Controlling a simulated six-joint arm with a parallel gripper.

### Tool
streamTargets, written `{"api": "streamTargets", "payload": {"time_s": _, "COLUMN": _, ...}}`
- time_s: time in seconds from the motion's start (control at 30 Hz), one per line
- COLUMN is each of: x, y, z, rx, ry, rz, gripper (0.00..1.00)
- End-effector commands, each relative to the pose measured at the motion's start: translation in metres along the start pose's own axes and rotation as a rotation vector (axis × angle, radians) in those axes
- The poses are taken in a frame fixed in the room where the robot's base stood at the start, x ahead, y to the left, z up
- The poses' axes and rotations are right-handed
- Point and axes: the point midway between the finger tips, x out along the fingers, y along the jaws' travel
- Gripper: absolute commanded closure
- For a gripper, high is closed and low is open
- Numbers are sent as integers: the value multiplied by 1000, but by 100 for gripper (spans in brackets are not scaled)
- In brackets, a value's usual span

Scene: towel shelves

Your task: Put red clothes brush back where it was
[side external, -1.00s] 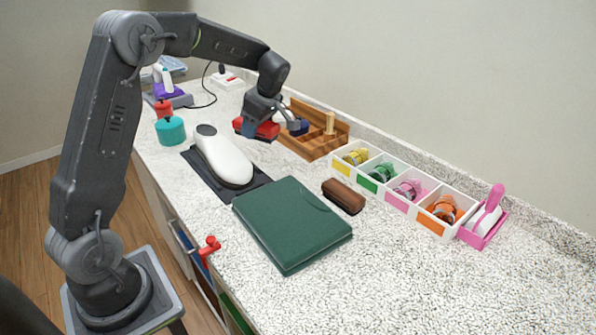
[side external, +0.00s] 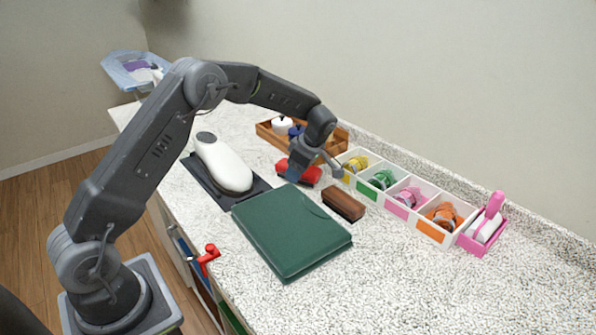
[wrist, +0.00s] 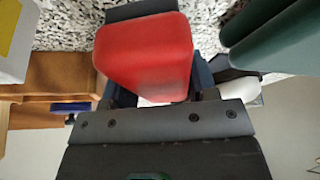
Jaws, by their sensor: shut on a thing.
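The red clothes brush (side external: 306,173) is in my gripper (side external: 297,172) in the side view, low over the speckled counter. It is between the white iron-shaped object and the white bin row. In the wrist view the red brush (wrist: 145,55) fills the space between the fingers of my gripper (wrist: 150,85), which is shut on it. I cannot tell whether the brush touches the counter. A brown brush (side external: 343,203) lies on the counter just in front and to the right, apart from the red one.
A green case (side external: 290,232) lies in front, and the white object (side external: 222,165) rests on a dark mat to the left. A wooden tray (side external: 341,137) is behind. White bins (side external: 432,230) and a pink holder (side external: 475,246) line the right. The front right counter is clear.

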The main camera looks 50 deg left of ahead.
Motion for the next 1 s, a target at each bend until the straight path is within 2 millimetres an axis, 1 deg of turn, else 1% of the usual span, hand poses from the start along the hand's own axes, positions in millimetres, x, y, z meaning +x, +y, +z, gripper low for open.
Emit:
{"api": "streamTargets", "payload": {"time_s": 0.07, "x": 4, "y": 0, "z": 2, "rx": 0, "ry": 0, "rz": 1, "gripper": 69}}
{"api": "streamTargets", "payload": {"time_s": 0.27, "x": 4, "y": 0, "z": 2, "rx": -1, "ry": 0, "rz": 2, "gripper": 69}}
{"api": "streamTargets", "payload": {"time_s": 0.4, "x": 7, "y": 0, "z": 3, "rx": -1, "ry": 0, "rz": 2, "gripper": 69}}
{"api": "streamTargets", "payload": {"time_s": 0.43, "x": 8, "y": 0, "z": 3, "rx": -1, "ry": 0, "rz": 2, "gripper": 46}}
{"api": "streamTargets", "payload": {"time_s": 0.53, "x": 7, "y": 0, "z": 3, "rx": -1, "ry": 0, "rz": 2, "gripper": 37}}
{"api": "streamTargets", "payload": {"time_s": 0.73, "x": 7, "y": 0, "z": 3, "rx": -1, "ry": 0, "rz": 2, "gripper": 36}}
{"api": "streamTargets", "payload": {"time_s": 0.83, "x": 4, "y": 0, "z": 1, "rx": -1, "ry": -1, "rz": 2, "gripper": 36}}
{"api": "streamTargets", "payload": {"time_s": 0.93, "x": -6, "y": 1, "z": 2, "rx": -1, "ry": -1, "rz": 4, "gripper": 36}}
{"api": "streamTargets", "payload": {"time_s": 1.0, "x": -19, "y": 1, "z": 2, "rx": -2, "ry": -2, "rz": 5, "gripper": 36}}
